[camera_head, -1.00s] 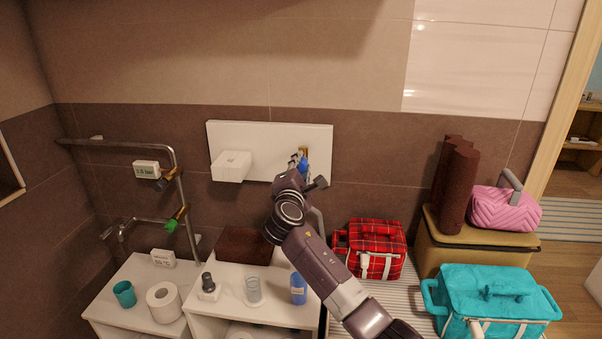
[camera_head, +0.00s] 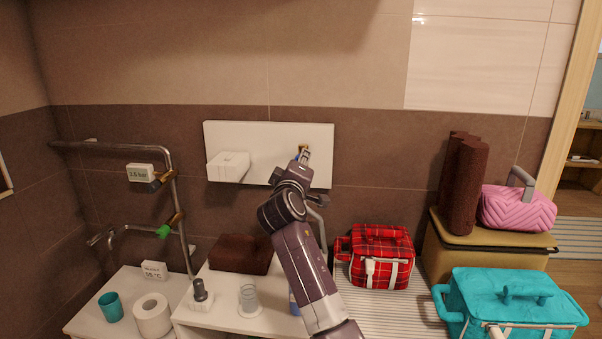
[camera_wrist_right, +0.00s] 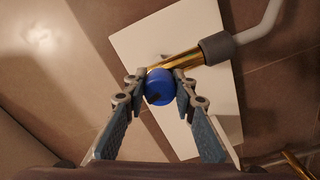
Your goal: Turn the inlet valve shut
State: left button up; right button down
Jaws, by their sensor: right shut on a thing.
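In the right wrist view, the inlet valve's round blue knob (camera_wrist_right: 160,86) sits at the end of a brass fitting (camera_wrist_right: 176,62). My right gripper (camera_wrist_right: 161,82) is shut on this knob, with one finger on each side. In the head view, my right gripper (camera_head: 302,160) reaches up to the white wall panel (camera_head: 270,140). It hides most of the knob there, and only a bit of brass shows above it. My left gripper is not in view.
A white box (camera_head: 228,166) sticks out left of the valve. Metal pipes with a green-handled valve (camera_head: 164,231) and a pressure display (camera_head: 140,172) stand at left. Below are white cabinets with a paper roll (camera_head: 152,315) and teal cup (camera_head: 110,306). A red plaid bag (camera_head: 381,256) lies right.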

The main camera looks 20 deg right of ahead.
jog(key=shift+f+m+b, duration=0.2)
jog(key=shift+m+b, duration=0.4)
jog(key=shift+m, duration=0.2)
jog(key=shift+f+m+b, duration=0.2)
jog(key=shift+m+b, duration=0.35)
jog(key=shift+m, duration=0.55)
jog(key=c, duration=2)
grip_release()
jog(key=o, duration=0.3)
jog(key=shift+r, duration=0.1)
jog(key=shift+o, duration=0.6)
jog(key=shift+r, duration=0.15)
jog(key=shift+s, duration=0.1)
jog(key=v, duration=1.2)
